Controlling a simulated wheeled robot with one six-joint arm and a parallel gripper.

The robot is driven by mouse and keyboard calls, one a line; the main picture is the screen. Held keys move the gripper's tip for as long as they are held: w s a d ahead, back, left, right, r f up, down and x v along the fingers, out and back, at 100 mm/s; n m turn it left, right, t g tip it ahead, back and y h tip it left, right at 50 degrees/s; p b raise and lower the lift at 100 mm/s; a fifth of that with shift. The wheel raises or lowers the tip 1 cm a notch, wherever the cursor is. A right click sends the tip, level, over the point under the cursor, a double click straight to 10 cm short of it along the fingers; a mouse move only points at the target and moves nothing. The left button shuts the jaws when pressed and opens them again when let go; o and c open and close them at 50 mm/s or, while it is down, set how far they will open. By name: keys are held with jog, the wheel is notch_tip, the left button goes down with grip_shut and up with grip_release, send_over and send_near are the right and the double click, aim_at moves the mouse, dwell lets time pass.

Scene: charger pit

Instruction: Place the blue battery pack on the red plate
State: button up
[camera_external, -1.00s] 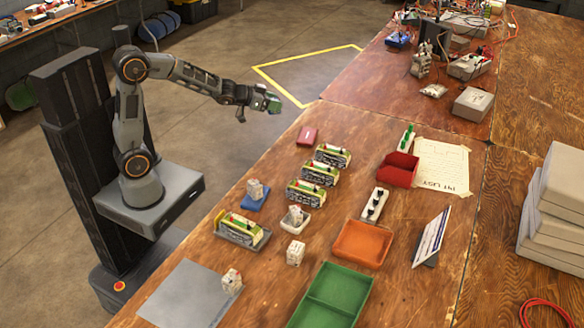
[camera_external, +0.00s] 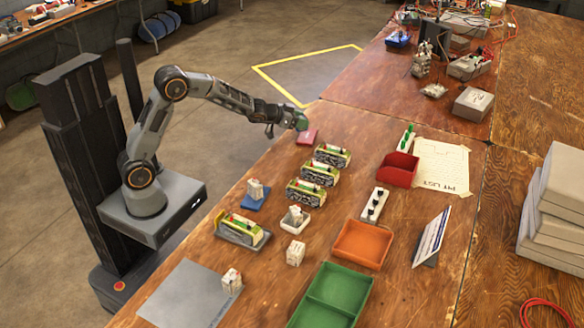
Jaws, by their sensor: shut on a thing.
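My gripper (camera_external: 292,119) is shut on a small green block (camera_external: 302,121), partly hidden by the jaws. It holds it at the table's far left edge, next to and just over the far side of the small red plate (camera_external: 308,138). I cannot tell whether the block touches the plate. The block looks green rather than blue, and no pack that is clearly blue shows elsewhere. A small blue plate (camera_external: 250,203) with a white block on it lies nearer the front.
Several green-and-cream packs (camera_external: 331,155) stand just in front of the red plate. A red bin (camera_external: 398,171), an orange tray (camera_external: 360,245) and a green tray (camera_external: 329,296) are to the right. A grey mat (camera_external: 187,297) lies at the front left.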

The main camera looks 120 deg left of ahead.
jog(key=shift+f, duration=0.8)
jog(key=shift+f+b, duration=0.2)
jog(key=shift+b, duration=0.1)
jog(key=o, duration=1.1)
jog(key=shift+c, duration=0.2)
